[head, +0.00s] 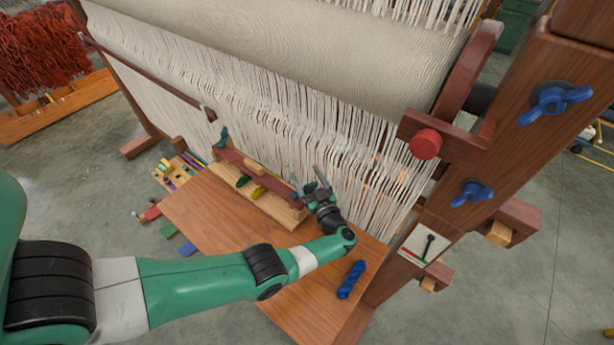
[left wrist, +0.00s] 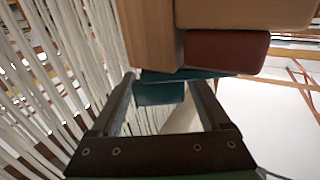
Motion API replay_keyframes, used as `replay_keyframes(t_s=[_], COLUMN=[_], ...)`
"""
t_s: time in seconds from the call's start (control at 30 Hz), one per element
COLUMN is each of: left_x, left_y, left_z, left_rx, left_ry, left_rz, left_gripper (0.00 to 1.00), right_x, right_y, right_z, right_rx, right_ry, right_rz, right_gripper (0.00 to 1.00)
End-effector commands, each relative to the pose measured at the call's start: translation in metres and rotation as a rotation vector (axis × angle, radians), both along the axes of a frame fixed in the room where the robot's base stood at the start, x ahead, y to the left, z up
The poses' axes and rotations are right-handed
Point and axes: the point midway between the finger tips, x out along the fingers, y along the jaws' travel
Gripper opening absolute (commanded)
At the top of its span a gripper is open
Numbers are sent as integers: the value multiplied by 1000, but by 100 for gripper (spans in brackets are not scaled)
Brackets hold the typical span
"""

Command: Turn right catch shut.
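The right catch is a teal piece (left wrist: 160,93) in the left wrist view, lying between my left gripper's fingertips beneath the end of a wooden and dark red part. My left gripper (head: 311,183) is at the right end of the rack's red-brown bar (head: 262,173) in the head view. Its fingers (left wrist: 163,88) stand apart, one on each side of the catch; firm contact is not visible. The left catch (head: 223,138), also teal, stands up at the bar's far left end. In the head view the gripper largely covers the right catch. My right gripper is not in view.
The rack (head: 284,214) stands on a wooden bench (head: 205,215), close to hanging white loom threads (head: 285,120). The loom's thick post (head: 540,125) rises on the right. Colored pieces lie on the floor to the left.

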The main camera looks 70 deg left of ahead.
Motion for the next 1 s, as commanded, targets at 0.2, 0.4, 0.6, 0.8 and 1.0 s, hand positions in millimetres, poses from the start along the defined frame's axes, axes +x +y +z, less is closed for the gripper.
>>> replay_keyframes(t_s=[0.2,0.4,0.6,0.8,1.0], left_x=[0,1,2,1,0], left_y=[0,-10,-53,-97,-116], left_z=[0,1,1,-1,0], left_rx=[1,0,0,0,0], left_ry=[0,0,0,0,0], left_rz=[-1,-4,-7,-5,-1], left_gripper=[85,85,85,85,85], right_x=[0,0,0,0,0], right_y=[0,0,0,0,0], right_z=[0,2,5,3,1], right_rx=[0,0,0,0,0], right_ry=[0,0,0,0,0], right_rz=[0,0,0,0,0], right_gripper=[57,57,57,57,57])
